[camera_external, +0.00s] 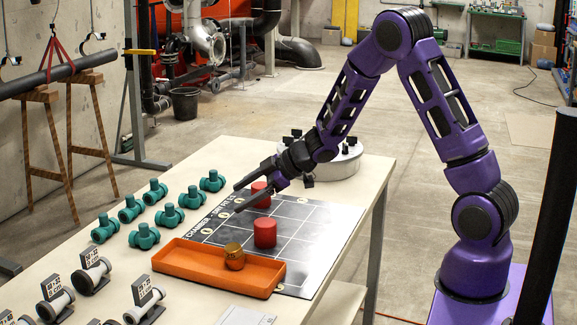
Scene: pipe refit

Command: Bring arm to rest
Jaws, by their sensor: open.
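My purple arm reaches over the table from the right. My gripper (238,198) has its two dark fingers apart and points left and down above the dark gridded board (318,218). One red cylinder (262,202) shows between and behind the fingers. I cannot tell whether the fingers touch it. A second red cylinder (265,233) stands upright on the board, nearer the camera and clear of the gripper. A brass-coloured cylinder (234,256) stands at the orange tray (190,262), at the front of the board.
Several teal pipe fittings (145,236) stand on the table left of the board. Grey fittings with coded tags (92,271) are at the front left. A round white fixture with black clamps (338,165) stands behind the gripper. The floor right of the table (440,215) is open.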

